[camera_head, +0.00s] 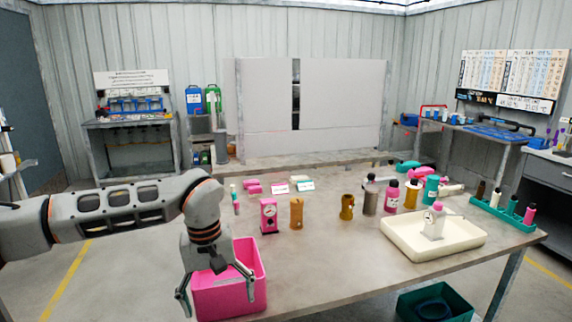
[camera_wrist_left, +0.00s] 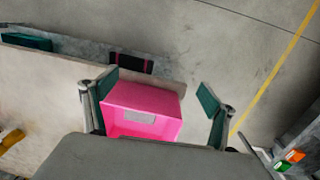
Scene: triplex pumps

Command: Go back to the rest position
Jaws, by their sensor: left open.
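My left gripper (camera_head: 217,290) is open and points down, its fingers spread in front of and over the pink bin (camera_head: 252,262) at the table's near left edge. In the left wrist view the two fingers (camera_wrist_left: 155,102) stand apart, with the pink bin (camera_wrist_left: 150,98) showing between them. Nothing shows held between the fingers. I cannot tell whether a finger touches the bin. My right gripper is in neither view.
The table (camera_head: 330,262) carries a pink device (camera_head: 269,215), brown parts (camera_head: 296,213), several bottles (camera_head: 391,196), a cream tray (camera_head: 400,244) and a green rack (camera_head: 503,212). A dark green crate (camera_head: 435,303) sits below the table. Floor is open at the left.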

